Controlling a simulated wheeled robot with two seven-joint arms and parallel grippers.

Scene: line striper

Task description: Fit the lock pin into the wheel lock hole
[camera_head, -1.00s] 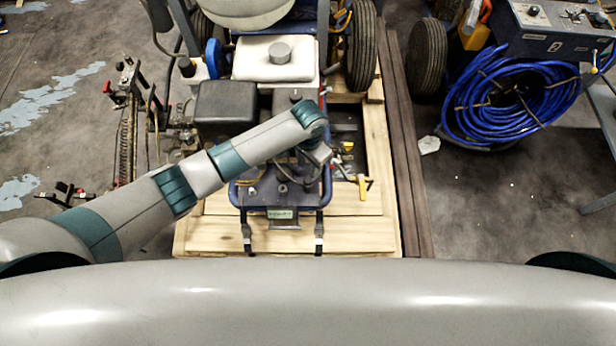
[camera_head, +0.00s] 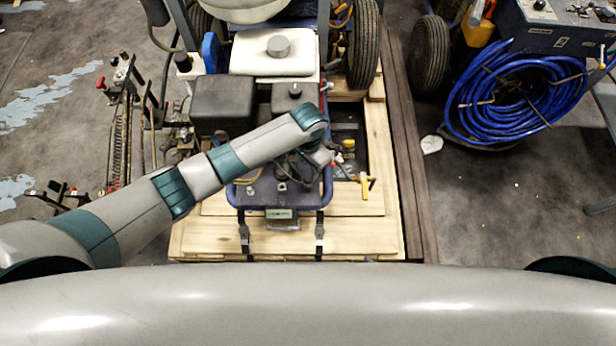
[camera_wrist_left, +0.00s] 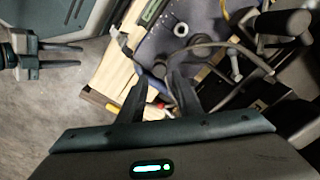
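My left arm reaches over the front of the striper. Its gripper (camera_wrist_left: 158,85) has its two dark fingers spread, with nothing clearly held between them; in the head view the wrist hides most of it. A small red and white piece (camera_wrist_left: 159,104) shows between the fingers, and I cannot tell how far below it is. A yellow T-shaped handle (camera_head: 365,186) stands by the wooden frame, right of the blue front plate; I cannot tell whether it is the lock pin. The wheel lock hole is not identifiable. What looks like my right gripper (camera_wrist_left: 60,55) has two fingers apart, away from the machine.
The striper's engine (camera_head: 223,104) and white tank (camera_head: 272,54) stand behind my wrist. Cables loop close to the left fingers. A wooden frame (camera_head: 345,237) surrounds the front. A blue hose coil (camera_head: 515,95) lies at right; floor between is mostly clear.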

